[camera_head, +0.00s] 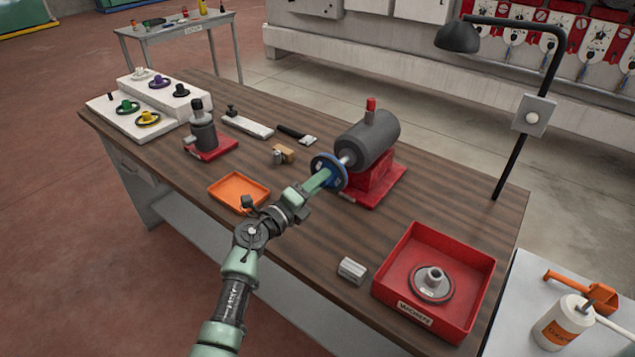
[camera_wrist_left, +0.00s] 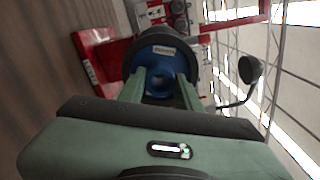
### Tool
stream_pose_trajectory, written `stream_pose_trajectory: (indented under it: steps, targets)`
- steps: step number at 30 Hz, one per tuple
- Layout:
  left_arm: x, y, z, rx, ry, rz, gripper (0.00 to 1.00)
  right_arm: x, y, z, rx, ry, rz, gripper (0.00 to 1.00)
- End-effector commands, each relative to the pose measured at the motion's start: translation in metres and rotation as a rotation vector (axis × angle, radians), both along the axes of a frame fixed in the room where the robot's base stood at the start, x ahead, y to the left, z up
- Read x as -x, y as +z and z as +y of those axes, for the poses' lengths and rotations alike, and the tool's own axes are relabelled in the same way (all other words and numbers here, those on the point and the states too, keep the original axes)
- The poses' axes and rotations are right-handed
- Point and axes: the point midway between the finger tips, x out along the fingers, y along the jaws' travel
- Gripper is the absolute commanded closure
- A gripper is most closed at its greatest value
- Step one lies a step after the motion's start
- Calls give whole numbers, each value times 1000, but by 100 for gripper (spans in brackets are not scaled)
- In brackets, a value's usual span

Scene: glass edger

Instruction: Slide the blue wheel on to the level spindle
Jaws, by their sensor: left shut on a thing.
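The blue wheel (camera_head: 329,172) is held upright at the near end of the grey motor (camera_head: 368,140), which lies level on a red base (camera_head: 378,190). My left gripper (camera_head: 324,177) is shut on the wheel from its near side. A short pale piece of the level spindle (camera_head: 347,161) shows between wheel and motor. In the left wrist view the wheel (camera_wrist_left: 157,52) sits at the finger ends of my left gripper (camera_wrist_left: 160,86), and its round middle shows between them. Whether the spindle tip is inside the wheel's bore is hidden. My right gripper is not in view.
A second, upright grey spindle unit (camera_head: 203,134) stands on the left. An orange tray (camera_head: 239,205) lies near my left forearm. A red box (camera_head: 462,262) holding a grey wheel (camera_head: 432,284) is at the right. A white rack (camera_head: 105,103) holds coloured wheels. A lamp (camera_head: 460,37) overhangs the back right.

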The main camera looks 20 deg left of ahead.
Motion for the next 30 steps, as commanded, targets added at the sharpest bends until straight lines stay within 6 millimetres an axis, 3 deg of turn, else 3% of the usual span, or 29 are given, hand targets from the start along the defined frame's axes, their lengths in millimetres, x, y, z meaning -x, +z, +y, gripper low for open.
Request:
stream_pose_trajectory:
  steps: [30]
  targets:
    - [-24, 2, -8, 2, 0, -4, 100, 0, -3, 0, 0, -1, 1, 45]
